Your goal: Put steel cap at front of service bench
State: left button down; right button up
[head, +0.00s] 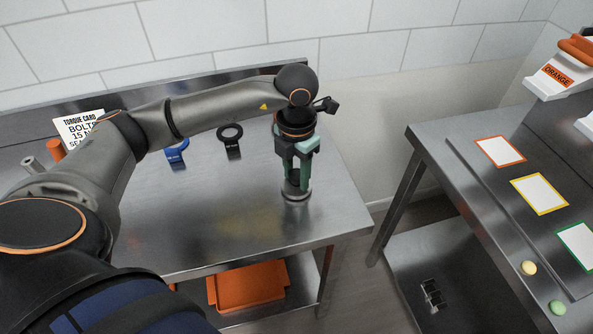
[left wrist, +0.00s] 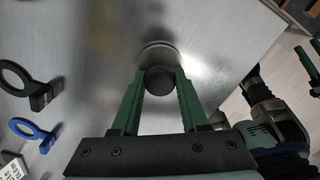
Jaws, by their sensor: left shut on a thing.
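The steel cap (head: 296,194) is a round steel disc with a dark knob on top. It is at the right end of the steel service bench (head: 250,215), near its right edge. My left gripper (head: 296,180) points straight down over it, with its green fingers shut on the dark knob. In the left wrist view the knob (left wrist: 159,80) sits between the two fingertips and the cap's pale rim (left wrist: 160,48) shows beyond it. The cap is at or very near the bench top; I cannot tell whether it touches. My right gripper is not in the head view.
A black ring tool (head: 230,138) and a blue one (head: 177,152) lie on the bench, left of the cap. A torque card (head: 78,127) stands at the back left. An orange tray (head: 247,287) is on the lower shelf. The bench's front middle is clear.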

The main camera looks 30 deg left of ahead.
aim_at(297, 174)
pick_arm(q)
jog(key=shift+f, duration=0.25)
jog(key=shift+f+b, duration=0.15)
jog(key=shift+b, duration=0.15)
jog(key=shift+c, duration=2.1)
grip_release()
notch_tip(297, 174, up, 13)
jog(key=shift+f, duration=0.2)
